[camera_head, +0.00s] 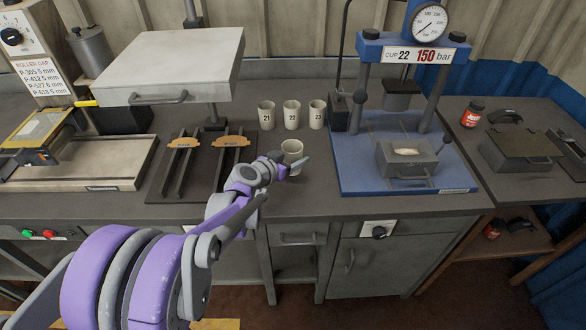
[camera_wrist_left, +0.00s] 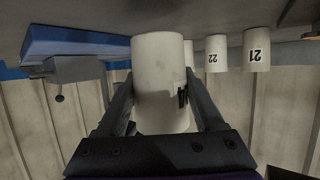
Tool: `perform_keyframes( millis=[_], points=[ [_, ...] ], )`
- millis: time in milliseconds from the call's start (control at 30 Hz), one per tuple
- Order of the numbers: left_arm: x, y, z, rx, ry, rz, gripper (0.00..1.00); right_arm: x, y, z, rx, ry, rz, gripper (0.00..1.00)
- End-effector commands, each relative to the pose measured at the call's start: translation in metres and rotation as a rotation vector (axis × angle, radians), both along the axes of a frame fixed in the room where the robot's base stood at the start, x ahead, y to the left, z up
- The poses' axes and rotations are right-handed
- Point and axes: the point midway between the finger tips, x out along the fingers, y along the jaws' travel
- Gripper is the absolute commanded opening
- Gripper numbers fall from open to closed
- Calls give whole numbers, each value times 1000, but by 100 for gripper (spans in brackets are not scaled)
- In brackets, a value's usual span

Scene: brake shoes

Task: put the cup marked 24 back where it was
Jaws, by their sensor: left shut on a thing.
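My left gripper (camera_head: 290,170) is shut on a white cup (camera_head: 292,149), just in front of the row of cups on the bench. The left wrist view, which is upside down, shows this cup (camera_wrist_left: 160,75) between the two fingers of the gripper (camera_wrist_left: 160,100). Its dark mark is at the side and cannot be read. I cannot tell whether its base touches the bench. Behind it stand cup 21 (camera_head: 267,115), cup 22 (camera_head: 291,114) and cup 23 (camera_head: 317,114), upright in a row. My right gripper is not in view.
A blue press (camera_head: 400,185) with a gauge stands right of the cups. Bare bench (camera_head: 340,208) lies in front of the cups.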

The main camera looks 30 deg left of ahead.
Motion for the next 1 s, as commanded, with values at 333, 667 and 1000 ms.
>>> perform_keyframes(
  millis=[333, 667, 1000],
  points=[
    [0, -1, -38, 0, 0, -1, 5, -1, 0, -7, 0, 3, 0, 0],
    [0, 0, -41, 0, 0, 0, 5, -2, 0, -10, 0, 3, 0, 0],
    [0, 0, -40, 0, 0, 0, 99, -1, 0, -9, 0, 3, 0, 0]
  ],
)
